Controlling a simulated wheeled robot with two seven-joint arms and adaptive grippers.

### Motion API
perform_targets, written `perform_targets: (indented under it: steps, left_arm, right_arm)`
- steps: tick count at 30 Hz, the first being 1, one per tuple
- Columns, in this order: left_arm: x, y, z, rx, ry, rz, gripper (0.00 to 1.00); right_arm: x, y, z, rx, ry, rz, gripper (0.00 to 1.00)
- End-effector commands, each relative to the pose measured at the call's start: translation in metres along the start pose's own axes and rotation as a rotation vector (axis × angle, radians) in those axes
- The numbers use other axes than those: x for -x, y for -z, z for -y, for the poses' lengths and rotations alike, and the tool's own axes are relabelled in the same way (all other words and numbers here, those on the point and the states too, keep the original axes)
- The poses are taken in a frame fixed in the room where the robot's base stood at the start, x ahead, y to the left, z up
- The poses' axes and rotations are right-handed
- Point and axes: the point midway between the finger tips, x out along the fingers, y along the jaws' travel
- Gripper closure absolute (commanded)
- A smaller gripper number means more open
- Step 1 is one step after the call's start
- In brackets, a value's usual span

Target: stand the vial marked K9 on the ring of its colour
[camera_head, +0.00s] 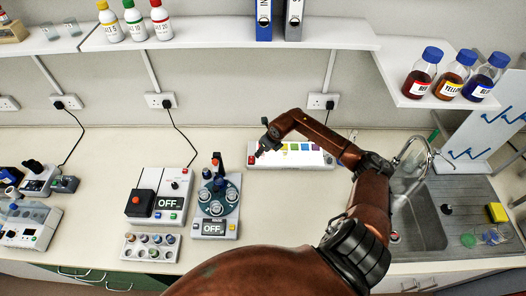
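A small pale rack (150,247) at the front of the bench holds several short vials with differently coloured tops. Their marks are too small to read, so I cannot tell which is K9. A long white board (315,160) lies at the back of the bench with a row of coloured patches, red, yellow, green, blue and purple among them. I cannot make out rings on it. My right gripper (262,146) is above the left end of this board, partly covering it. It is small and dark, and I cannot tell whether it is open or holds anything. My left gripper is out of view.
A device with round dark holders (218,205) and a box with a red block (140,203) stand left of centre, both displays reading OFF. Other instruments (30,225) stand far left. A sink (420,225) is at right. Bottles stand on shelves above. The bench centre is partly covered by my arm.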

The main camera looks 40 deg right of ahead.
Motion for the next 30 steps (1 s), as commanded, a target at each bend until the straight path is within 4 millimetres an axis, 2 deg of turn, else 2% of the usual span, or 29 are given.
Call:
perform_targets:
  steps: [9,13,17,24,30]
  left_arm:
    - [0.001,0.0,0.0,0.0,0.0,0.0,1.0]
    - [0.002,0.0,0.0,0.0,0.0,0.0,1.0]
    - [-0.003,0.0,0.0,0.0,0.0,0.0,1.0]
    - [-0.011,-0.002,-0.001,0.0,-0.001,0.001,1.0]
    - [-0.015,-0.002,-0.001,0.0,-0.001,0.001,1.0]
  right_arm:
    - [0.001,-0.001,0.0,0.0,0.0,0.0,0.66]
    - [0.009,-0.002,0.001,0.001,0.002,0.002,0.66]
    - [0.031,-0.001,0.002,0.003,0.004,0.001,0.66]
    - [0.082,-0.001,0.002,0.002,0.004,0.0,0.66]
    - [0.112,-0.001,0.001,0.0,0.003,0.0,0.66]
